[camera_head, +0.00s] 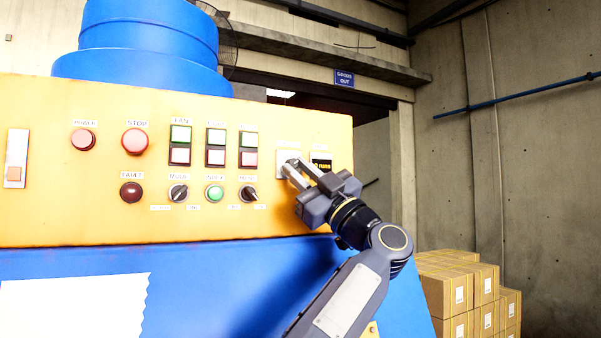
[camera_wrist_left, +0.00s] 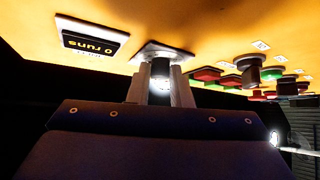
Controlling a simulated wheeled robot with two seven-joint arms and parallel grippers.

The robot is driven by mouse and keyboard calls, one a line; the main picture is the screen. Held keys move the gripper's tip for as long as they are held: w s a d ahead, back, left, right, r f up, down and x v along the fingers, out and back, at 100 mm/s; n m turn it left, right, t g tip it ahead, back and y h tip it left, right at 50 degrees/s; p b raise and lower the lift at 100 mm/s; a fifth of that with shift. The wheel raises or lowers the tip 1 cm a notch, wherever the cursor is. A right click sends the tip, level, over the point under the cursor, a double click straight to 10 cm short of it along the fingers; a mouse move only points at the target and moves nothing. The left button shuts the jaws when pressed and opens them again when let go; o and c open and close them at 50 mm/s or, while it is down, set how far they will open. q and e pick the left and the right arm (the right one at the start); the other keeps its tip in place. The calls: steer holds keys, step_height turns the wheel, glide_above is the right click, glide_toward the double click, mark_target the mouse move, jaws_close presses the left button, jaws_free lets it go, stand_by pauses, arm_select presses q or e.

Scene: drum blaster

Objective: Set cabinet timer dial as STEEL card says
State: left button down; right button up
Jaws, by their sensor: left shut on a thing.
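The yellow cabinet panel (camera_head: 235,215) fills the left and middle of the head view. My left gripper (camera_head: 297,172) is at the panel's right part, its fingers shut on a round knob (camera_wrist_left: 160,70), which I take for the timer dial. The wrist view shows a finger on each side of the knob, in front of a pale square plate (camera_wrist_left: 163,50). The fingers hide much of the knob, and its pointer and scale cannot be read. No card marked STEEL can be made out. My right gripper is not in view.
A small display (camera_head: 321,163) reading "0 runs" sits right of the knob. Left of it are several lit buttons, a red stop button (camera_head: 135,141) and a mode switch (camera_head: 178,192). A white sheet (camera_head: 70,308) hangs below the panel. Cardboard boxes (camera_head: 458,290) stand at right.

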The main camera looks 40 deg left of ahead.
arm_select(q)
steer(key=c, duration=1.3)
jaws_free()
steer(key=shift+b+v, duration=1.9)
steer(key=shift+v, duration=2)
